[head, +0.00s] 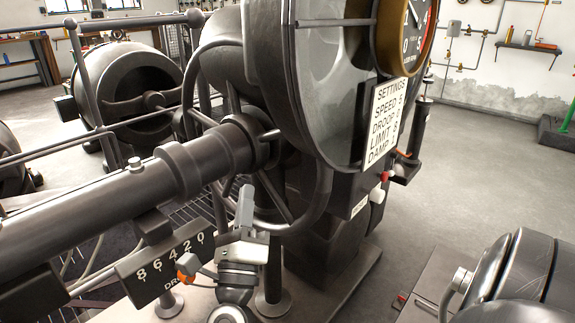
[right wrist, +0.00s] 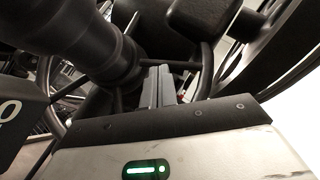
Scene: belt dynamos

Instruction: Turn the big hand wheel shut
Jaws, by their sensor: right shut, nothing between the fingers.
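The big hand wheel (head: 320,195) is a dark ring with spokes around the hub of a thick horizontal shaft. Its lower right rim is in clear view; the shaft and the round housing hide other parts. My right gripper (head: 246,193) points upward in front of the wheel's lower part, below the shaft. Its grey fingers are shut with nothing between them. In the right wrist view the fingers (right wrist: 158,86) stand close to a curved dark rim (right wrist: 207,72) and a spoke. I cannot tell whether they touch the wheel. My left gripper is not in view.
The thick shaft (head: 100,215) crosses the left side above a numbered scale (head: 165,262). A settings plate (head: 387,122) and a gauge (head: 412,35) are on the housing at right. Railings (head: 88,85) stand at left. Open floor (head: 470,165) lies right of the machine.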

